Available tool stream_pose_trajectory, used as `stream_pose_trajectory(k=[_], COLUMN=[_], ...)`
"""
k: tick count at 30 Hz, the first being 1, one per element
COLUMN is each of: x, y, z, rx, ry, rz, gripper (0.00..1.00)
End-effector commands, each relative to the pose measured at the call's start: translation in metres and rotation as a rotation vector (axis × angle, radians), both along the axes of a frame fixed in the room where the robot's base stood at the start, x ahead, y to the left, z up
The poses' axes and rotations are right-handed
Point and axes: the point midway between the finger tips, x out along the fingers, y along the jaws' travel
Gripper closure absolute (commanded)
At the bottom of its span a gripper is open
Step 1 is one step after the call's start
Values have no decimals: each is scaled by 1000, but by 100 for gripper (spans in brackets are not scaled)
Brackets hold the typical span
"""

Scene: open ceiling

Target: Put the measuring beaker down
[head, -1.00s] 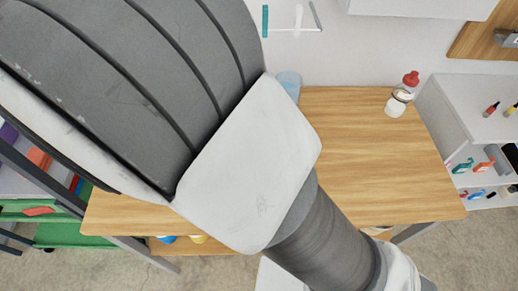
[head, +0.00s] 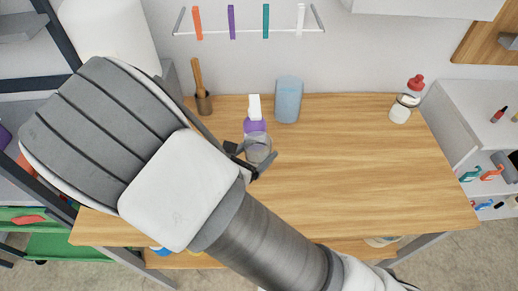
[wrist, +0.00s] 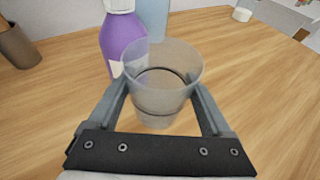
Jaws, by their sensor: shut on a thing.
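The measuring beaker (head: 258,148) is a clear, see-through cup, upright above the wooden table (head: 340,170) toward its left side. It also shows in the wrist view (wrist: 160,95), with a dark ring seen through its wall. My gripper (head: 256,162) is shut on the beaker, one finger on each side of it; the two fingers also show in the wrist view (wrist: 160,108). I cannot tell whether the beaker's base touches the tabletop. My arm hides the table's front left part in the head view.
A purple bottle with a white top (head: 255,122) stands just behind the beaker, close to it. A blue cup (head: 288,100) and a brown holder (head: 204,104) stand at the back. A red-capped bottle (head: 404,106) stands back right. The table's middle and right are clear.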

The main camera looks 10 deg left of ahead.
Motion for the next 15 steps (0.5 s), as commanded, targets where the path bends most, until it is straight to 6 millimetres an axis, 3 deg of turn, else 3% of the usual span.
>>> stream_pose_trajectory(k=[15], x=[0], y=[0], z=[-14], rx=[1], ry=[0], rz=[0], gripper=[69])
